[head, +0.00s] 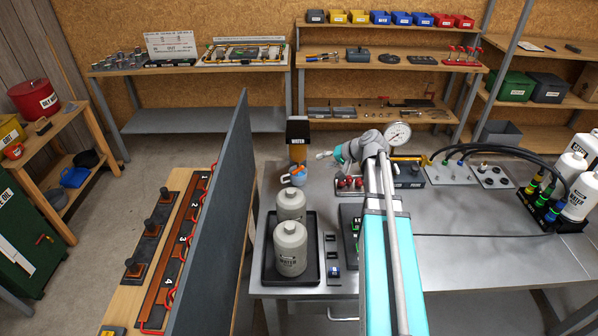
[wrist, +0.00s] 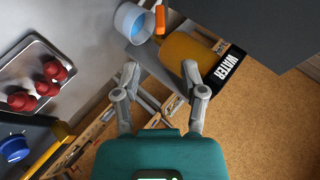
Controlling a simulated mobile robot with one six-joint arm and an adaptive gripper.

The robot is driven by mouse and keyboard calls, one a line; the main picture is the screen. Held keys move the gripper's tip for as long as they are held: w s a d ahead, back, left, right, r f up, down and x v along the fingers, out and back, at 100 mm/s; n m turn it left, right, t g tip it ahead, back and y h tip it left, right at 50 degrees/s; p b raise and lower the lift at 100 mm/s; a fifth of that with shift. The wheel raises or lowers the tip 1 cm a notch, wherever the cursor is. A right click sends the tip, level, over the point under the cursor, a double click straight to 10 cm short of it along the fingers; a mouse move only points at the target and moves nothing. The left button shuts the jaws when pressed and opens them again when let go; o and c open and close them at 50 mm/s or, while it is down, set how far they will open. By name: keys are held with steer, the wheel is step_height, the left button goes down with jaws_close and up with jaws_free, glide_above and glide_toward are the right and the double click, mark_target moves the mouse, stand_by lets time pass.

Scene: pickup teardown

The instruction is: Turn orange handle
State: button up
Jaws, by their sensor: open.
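The orange handle (wrist: 159,18) shows at the top of the wrist view, beside the rim of a pale blue cup-like part (wrist: 133,22). An amber body (wrist: 187,50) with a black WATER label (wrist: 222,68) lies close by it. In the head view the orange handle (head: 298,168) is small, below the black WATER box (head: 298,130) at the table's back left. My gripper (wrist: 160,82) is open and empty, its fingers apart. The handle lies beyond the fingertips and apart from them. In the head view my gripper (head: 328,155) is just right of the handle.
Two grey WATER bottles (head: 291,248) stand in a black tray (head: 268,278) in front. A tall dark panel (head: 215,215) stands left of the table. Red knobs (head: 350,182) and a pressure gauge (head: 398,134) are near my arm. Black hoses run across the right side.

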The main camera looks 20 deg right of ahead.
mark_target(301, 169)
steer(key=shift+b+x, duration=4)
steer(key=shift+x, duration=2.65)
steer(key=shift+r, duration=0.1)
steer(key=shift+c, duration=0.2)
jaws_close()
